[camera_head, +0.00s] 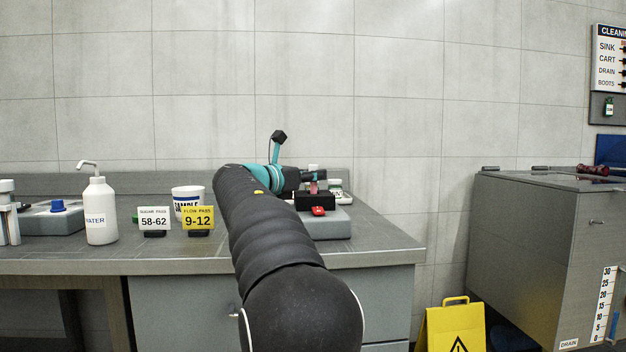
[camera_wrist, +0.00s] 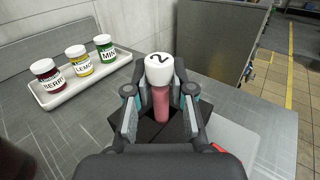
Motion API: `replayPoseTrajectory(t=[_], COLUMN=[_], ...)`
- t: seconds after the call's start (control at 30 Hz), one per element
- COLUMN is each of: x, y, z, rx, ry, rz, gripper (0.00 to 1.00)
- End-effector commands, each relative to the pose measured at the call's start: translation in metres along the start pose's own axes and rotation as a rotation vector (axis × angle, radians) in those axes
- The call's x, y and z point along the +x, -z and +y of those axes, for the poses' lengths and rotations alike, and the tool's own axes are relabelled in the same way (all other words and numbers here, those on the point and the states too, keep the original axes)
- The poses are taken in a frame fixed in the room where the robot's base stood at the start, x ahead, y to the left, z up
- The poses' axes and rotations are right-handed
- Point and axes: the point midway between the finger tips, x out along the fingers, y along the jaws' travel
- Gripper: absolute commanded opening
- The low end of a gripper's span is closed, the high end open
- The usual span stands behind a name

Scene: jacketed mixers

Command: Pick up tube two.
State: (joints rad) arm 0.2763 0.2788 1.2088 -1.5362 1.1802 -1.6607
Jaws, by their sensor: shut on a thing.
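Tube two (camera_wrist: 161,100) has a white cap marked 2 and pinkish-red contents. My gripper (camera_wrist: 160,108) is shut around its body just below the cap in the wrist view. The tube is upright, and its lower end is at a black block (camera_wrist: 180,134); I cannot tell whether it is still seated in it. In the head view my gripper (camera_head: 316,177) is at the black block on the bench, and a little of the pink tube (camera_head: 314,187) shows there, mostly hidden.
A white tray (camera_wrist: 88,84) holds jars labelled BERRY, LEMO and MIN. In the head view, a grey device (camera_head: 330,222) bears the black block. A WATER pump bottle (camera_head: 101,212), a white tub (camera_head: 187,196) and cards reading 58-62 (camera_head: 154,219) and 9-12 (camera_head: 198,219) stand left.

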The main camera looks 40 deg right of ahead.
Motion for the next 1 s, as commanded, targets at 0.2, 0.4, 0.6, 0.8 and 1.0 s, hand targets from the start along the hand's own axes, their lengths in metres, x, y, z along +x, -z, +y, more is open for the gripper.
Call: replayPoseTrajectory(t=[0.2,0.4,0.6,0.8,1.0], x=[0.000,0.019,0.041,0.057,0.064], y=[-0.032,-0.055,-0.079,-0.095,-0.105], z=[0.000,-0.029,-0.062,-0.085,-0.096], rx=[0.002,0.003,0.002,0.001,0.000], ry=[0.000,0.006,0.004,0.003,0.001], rz=[-0.001,-0.001,-0.001,0.000,-0.001], gripper=[0.00,0.00,0.00,0.00,0.00])
